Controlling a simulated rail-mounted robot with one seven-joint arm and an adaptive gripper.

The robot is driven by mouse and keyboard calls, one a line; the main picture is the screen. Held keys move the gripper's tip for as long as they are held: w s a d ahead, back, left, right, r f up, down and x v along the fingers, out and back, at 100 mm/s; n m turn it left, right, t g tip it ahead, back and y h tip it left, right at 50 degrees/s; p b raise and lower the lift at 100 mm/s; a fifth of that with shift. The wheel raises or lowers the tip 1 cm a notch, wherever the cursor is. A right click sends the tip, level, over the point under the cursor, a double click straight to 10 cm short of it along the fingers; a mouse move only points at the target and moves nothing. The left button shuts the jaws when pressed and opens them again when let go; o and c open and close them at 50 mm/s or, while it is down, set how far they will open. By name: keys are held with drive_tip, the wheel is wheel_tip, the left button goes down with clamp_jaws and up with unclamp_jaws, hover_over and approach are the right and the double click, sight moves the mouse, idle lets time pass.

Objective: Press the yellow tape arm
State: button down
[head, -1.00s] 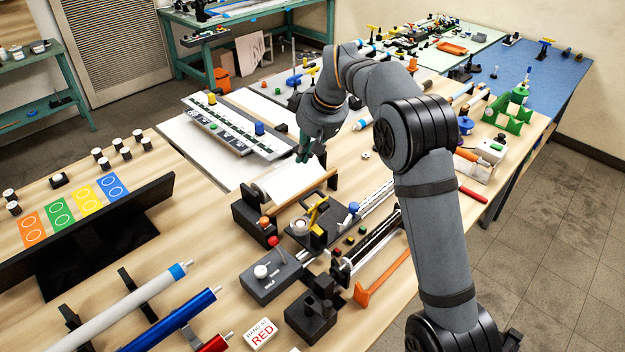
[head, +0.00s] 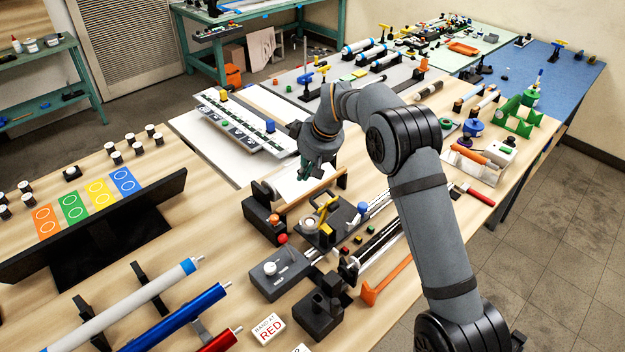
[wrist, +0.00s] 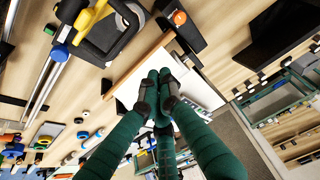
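The yellow tape arm (head: 326,210) stands on a dark device with a round grey disc, in the middle of the near table in the head view. It also shows at the top left of the wrist view (wrist: 90,20). My gripper (head: 304,174) is above the white sheet roller station (head: 290,190), behind the tape arm and a little left of it. It is apart from the arm. In the wrist view the dark green fingers of my gripper (wrist: 158,82) come together at the tips over the white sheet, with nothing visible between them.
A wooden bar (head: 309,190) lies along the roller station between my gripper and the tape arm. An orange handle (head: 383,282) lies at right. Tubes on black stands fill the lower left.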

sight(324, 212)
drive_tip(key=shift+s+d+f+p, duration=0.9)
drive_tip(key=shift+s+d, duration=0.2)
drive_tip(key=shift+s, duration=0.1)
drive_tip(key=shift+s+d+f+b, duration=0.1)
drive_tip(key=shift+f+b, duration=0.1)
drive_tip(key=shift+b, duration=0.6)
